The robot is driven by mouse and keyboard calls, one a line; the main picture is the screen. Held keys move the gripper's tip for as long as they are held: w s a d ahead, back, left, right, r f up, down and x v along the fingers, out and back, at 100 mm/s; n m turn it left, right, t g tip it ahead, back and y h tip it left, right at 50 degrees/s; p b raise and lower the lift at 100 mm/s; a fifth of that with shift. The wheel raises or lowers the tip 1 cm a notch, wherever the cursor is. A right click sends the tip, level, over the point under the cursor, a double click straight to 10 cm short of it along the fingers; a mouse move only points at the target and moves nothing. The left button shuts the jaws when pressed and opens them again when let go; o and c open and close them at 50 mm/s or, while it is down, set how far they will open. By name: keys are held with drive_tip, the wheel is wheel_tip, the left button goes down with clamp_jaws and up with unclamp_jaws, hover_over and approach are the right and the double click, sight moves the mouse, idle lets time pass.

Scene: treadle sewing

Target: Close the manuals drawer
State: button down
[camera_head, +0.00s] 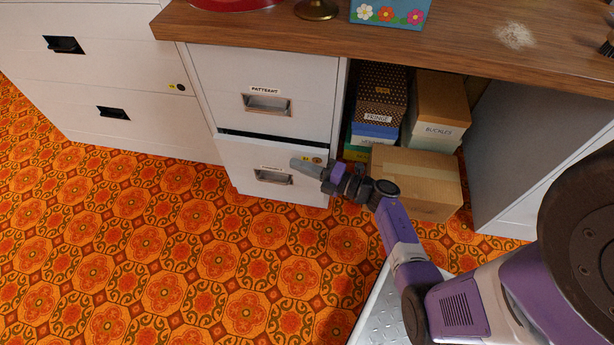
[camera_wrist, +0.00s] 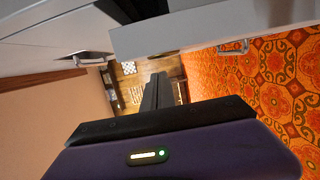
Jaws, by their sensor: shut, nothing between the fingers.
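The manuals drawer (camera_head: 250,162) is the lower white drawer of the cabinet under the table; its label is too small to read. It stands slightly out, with a dark gap along its top edge. It has a recessed metal handle (camera_head: 273,176). My gripper (camera_head: 294,163) is shut and empty, at the upper right part of this drawer's front; I cannot tell whether it touches. In the wrist view the shut fingers (camera_wrist: 157,92) point ahead, with a pale drawer front (camera_wrist: 190,33) and its handle (camera_wrist: 234,46) above and to the right.
The upper drawer (camera_head: 262,80), labelled for patterns, looks shut. A cardboard box (camera_head: 418,180) stands on the floor right of the drawer, with stacked boxes (camera_head: 440,105) behind it. The wooden tabletop (camera_head: 420,40) overhangs. Patterned floor (camera_head: 170,260) is clear in front and left.

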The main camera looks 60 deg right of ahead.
sight(304, 148)
drive_tip(key=shift+w+d, duration=0.25)
drive_tip(key=shift+d, duration=0.6)
drive_tip(key=d+b, duration=0.1)
drive_tip(key=w+d+b, duration=0.1)
drive_tip(key=d, duration=0.1)
drive_tip(key=shift+w+d+f, duration=0.15)
drive_tip(key=shift+w+d, duration=0.05)
drive_tip(key=shift+w+d+r+b, duration=0.2)
drive_tip(key=shift+d+b, duration=0.15)
drive_tip(key=shift+d, duration=0.3)
drive_tip(key=shift+a, duration=0.1)
